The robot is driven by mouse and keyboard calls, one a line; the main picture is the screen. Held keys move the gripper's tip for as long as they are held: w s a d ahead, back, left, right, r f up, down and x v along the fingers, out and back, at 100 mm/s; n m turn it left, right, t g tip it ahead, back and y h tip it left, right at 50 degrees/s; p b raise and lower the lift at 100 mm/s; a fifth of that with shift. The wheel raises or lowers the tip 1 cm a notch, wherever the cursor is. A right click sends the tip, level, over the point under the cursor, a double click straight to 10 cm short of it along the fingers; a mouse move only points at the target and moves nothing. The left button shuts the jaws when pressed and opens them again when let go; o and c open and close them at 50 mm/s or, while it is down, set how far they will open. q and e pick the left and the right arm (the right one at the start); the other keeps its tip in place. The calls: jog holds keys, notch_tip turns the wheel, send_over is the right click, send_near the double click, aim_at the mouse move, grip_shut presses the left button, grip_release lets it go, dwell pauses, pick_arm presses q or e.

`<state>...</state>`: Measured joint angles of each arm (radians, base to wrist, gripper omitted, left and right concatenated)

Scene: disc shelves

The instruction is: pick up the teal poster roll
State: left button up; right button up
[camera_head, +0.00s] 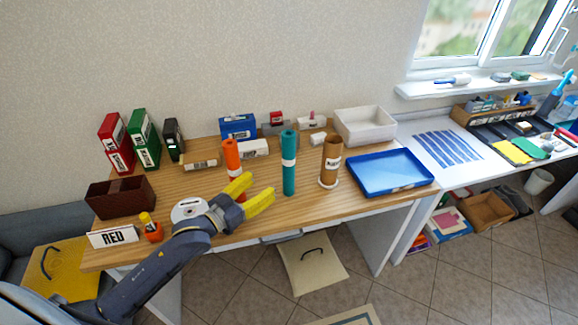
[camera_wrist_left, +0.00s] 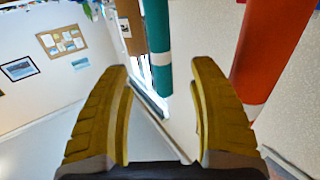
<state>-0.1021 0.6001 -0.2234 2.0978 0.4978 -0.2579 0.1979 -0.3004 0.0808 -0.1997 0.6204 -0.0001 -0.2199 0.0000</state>
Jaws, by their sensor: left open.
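The teal poster roll (camera_head: 289,175) stands upright on the wooden table, with a white band around its middle. It also shows in the left wrist view (camera_wrist_left: 157,35), lined up between the fingertips but beyond them. My left gripper (camera_head: 258,184) has yellow fingers, open and empty, pointing toward the teal roll from its left in the head view. A gap remains between the fingertips and the roll. My left gripper also shows open in the wrist view (camera_wrist_left: 160,68). My right gripper is in neither view.
An orange roll (camera_head: 231,157) stands just behind my left gripper, partly hidden by it. A brown tube (camera_head: 331,158) stands right of the teal roll. A blue tray (camera_head: 390,187) lies farther right. A white disc spindle (camera_head: 188,209) is beside my left wrist.

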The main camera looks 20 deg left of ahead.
aim_at(284, 167)
pick_arm(q)
jog(key=shift+x, duration=6.35)
jog(key=c, duration=1.3)
jog(key=shift+r, duration=0.1)
